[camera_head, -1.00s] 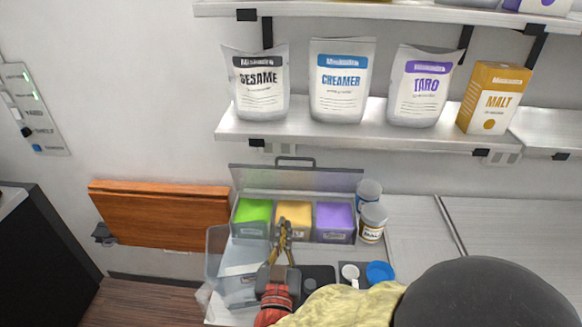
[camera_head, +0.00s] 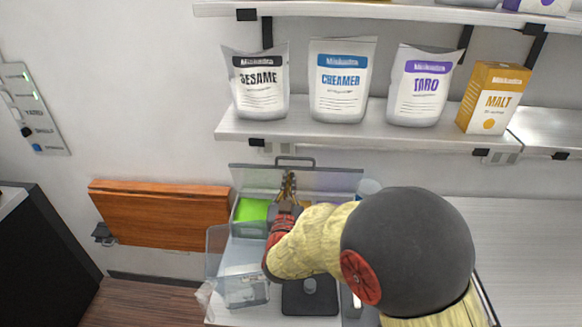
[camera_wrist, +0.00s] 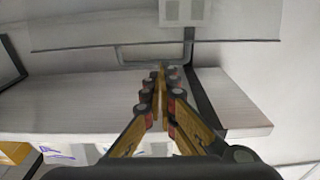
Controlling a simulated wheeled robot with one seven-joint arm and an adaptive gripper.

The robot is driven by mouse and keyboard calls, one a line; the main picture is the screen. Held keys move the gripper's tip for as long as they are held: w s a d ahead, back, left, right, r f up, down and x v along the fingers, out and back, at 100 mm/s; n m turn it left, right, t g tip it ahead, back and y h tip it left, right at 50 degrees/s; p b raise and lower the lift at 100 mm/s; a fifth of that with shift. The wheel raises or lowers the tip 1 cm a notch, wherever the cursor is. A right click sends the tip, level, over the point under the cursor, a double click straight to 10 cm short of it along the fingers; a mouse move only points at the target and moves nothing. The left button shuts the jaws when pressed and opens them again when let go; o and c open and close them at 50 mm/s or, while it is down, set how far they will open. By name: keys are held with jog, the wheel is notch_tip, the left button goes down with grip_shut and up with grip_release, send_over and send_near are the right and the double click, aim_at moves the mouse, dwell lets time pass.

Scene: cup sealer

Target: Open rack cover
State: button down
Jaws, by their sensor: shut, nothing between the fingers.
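The rack cover (camera_head: 335,182) is a clear panel standing raised at the back of the rack, with a grey bar handle (camera_head: 294,160) on its top edge. Below it, a bright green block (camera_head: 250,212) shows in the rack; my arm hides the bins to its right. My gripper (camera_head: 288,178) is shut and empty in front of the raised cover, just below the handle in the picture. In the wrist view, the shut fingertips (camera_wrist: 162,72) point towards the handle (camera_wrist: 150,62); I cannot tell if they touch the cover.
A shelf (camera_head: 350,128) with several powder packs hangs above the rack. A clear container (camera_head: 245,290) and a black square device (camera_head: 309,297) are on the counter in front. The counter (camera_head: 520,230) at right is clear.

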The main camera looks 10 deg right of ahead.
aim_at(291, 167)
jog(key=x, duration=0.6)
jog(key=w+p, duration=0.1)
jog(key=p, duration=0.1)
jog(key=w+d+r+g+p, duration=0.1)
jog(key=w+r+g+p, duration=0.1)
jog(key=w+p, duration=0.1)
jog(key=shift+w+d+y+p, duration=0.1)
jog(key=shift+d+y+p, duration=0.1)
jog(key=shift+y+p, duration=0.15)
jog(key=w, duration=0.1)
jog(key=w+d, duration=0.1)
jog(key=w, duration=0.1)
jog(key=shift+w+f+g, duration=0.1)
jog(key=shift+w+g, duration=0.15)
jog(key=shift+g, duration=0.15)
